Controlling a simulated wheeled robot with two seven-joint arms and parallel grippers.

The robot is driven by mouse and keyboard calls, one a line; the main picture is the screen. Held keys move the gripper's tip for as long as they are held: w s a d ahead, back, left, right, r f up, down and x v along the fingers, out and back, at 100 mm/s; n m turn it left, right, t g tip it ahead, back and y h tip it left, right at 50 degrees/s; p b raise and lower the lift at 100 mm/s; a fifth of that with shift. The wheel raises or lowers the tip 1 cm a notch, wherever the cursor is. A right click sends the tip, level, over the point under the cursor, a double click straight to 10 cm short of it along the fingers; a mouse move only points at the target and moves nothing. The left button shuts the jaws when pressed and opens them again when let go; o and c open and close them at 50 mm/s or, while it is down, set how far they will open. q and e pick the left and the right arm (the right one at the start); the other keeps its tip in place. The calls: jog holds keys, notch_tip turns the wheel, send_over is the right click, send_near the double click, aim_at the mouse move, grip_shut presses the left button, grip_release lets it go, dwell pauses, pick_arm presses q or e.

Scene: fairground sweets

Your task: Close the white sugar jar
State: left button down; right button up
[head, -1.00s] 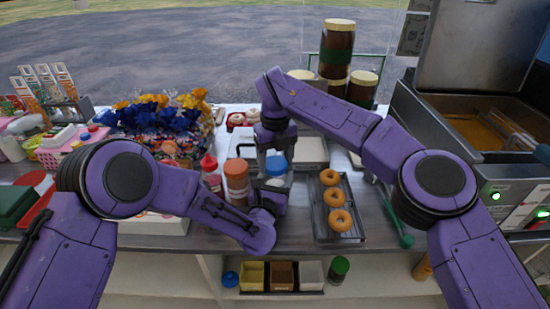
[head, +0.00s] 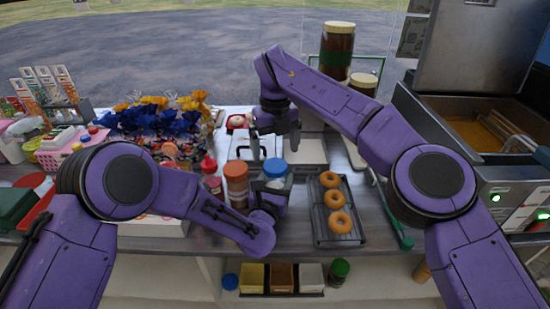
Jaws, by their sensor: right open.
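The white sugar jar with its blue lid (head: 274,168) stands on the counter, left of the doughnut rack. The lid sits on top of the jar; how tight it is cannot be seen. My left gripper (head: 270,187) is low at the jar, with its dark fingers around the jar's body, and hides much of it. My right gripper (head: 277,139) is open and empty, above and behind the jar, apart from the lid.
A jar with an orange lid (head: 236,182) and a red squeeze bottle (head: 210,172) stand close on the left. The rack (head: 322,232) with doughnuts is on the right. Wrapped sweets (head: 150,120) lie back left; the fryer (head: 480,125) is at the right.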

jog(key=shift+r, duration=1.4)
pick_arm(q)
jog(key=shift+c, duration=0.2)
grip_release()
jog(key=b+v, duration=0.2)
jog(key=v, duration=0.7)
jog(key=shift+s+b, duration=0.25)
jog(key=shift+b, duration=0.05)
pick_arm(e)
notch_tip(320, 180, down, 3)
jog(key=shift+r, duration=0.2)
pick_arm(q)
jog(key=shift+s+a, duration=0.2)
jog(key=shift+s, duration=0.35)
